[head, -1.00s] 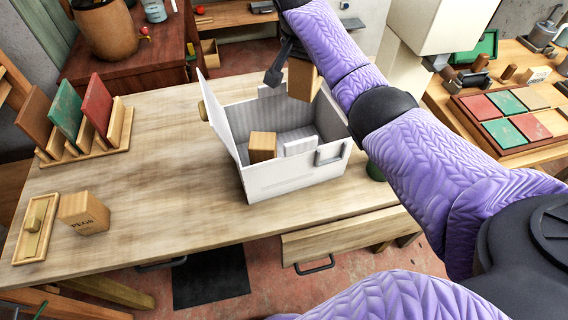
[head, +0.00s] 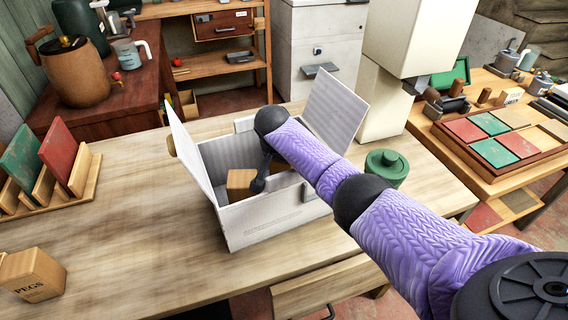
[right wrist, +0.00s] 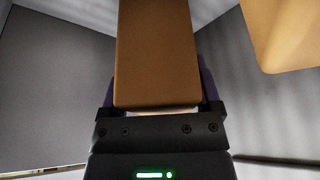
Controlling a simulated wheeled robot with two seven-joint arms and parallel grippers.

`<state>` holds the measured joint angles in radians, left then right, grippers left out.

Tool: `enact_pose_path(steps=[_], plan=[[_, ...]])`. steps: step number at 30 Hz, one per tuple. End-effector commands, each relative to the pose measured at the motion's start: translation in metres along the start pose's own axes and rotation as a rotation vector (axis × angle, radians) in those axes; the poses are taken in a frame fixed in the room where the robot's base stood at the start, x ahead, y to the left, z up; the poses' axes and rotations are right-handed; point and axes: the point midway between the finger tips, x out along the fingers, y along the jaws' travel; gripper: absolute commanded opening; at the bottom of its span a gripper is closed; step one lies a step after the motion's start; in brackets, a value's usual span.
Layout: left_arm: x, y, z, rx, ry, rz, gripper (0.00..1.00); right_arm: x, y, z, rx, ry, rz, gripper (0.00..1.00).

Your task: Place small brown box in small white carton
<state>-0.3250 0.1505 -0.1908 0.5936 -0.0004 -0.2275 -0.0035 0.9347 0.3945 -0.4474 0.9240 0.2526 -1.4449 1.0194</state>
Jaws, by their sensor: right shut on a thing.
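The white carton (head: 265,221) stands open on the wooden table, its flaps raised. My right gripper (head: 258,184) reaches down inside it and is shut on a small brown box (right wrist: 157,50), which fills the middle of the right wrist view. My left gripper is out of view.
A green lidded jar (head: 386,168) stands just right of the carton. A rack with red and green panels (head: 60,155) and a PEGS box (head: 33,274) are on the left.

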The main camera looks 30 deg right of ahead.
Motion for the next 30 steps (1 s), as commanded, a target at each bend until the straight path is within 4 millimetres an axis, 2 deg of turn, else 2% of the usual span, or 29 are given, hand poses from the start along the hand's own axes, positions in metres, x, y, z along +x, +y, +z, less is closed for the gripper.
enact_pose_path(steps=[4, 5, 7, 8, 14, 17, 24, 30], plan=[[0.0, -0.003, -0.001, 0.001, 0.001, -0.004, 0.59, 0.001, 0.0, 0.001, 0.0, 0.0, -0.001, 0.0], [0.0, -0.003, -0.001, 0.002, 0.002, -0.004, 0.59, 0.002, 0.0, 0.001, 0.0, 0.0, -0.001, 0.83], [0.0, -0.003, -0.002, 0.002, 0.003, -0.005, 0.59, 0.001, 0.0, 0.001, 0.0, 0.0, -0.001, 0.98], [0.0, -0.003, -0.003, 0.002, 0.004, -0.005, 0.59, 0.001, 0.0, 0.001, 0.0, 0.0, -0.001, 1.0], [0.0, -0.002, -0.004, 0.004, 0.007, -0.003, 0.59, 0.001, 0.0, 0.0, 0.0, 0.001, -0.001, 1.0], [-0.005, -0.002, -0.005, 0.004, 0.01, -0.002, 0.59, -0.007, 0.0, -0.002, -0.001, 0.001, -0.002, 1.0], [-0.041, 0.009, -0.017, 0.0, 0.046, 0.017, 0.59, -0.062, -0.001, -0.004, 0.0, 0.003, -0.006, 1.0], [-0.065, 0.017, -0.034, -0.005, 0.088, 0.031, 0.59, -0.105, -0.001, -0.003, 0.0, 0.002, -0.005, 1.0]])
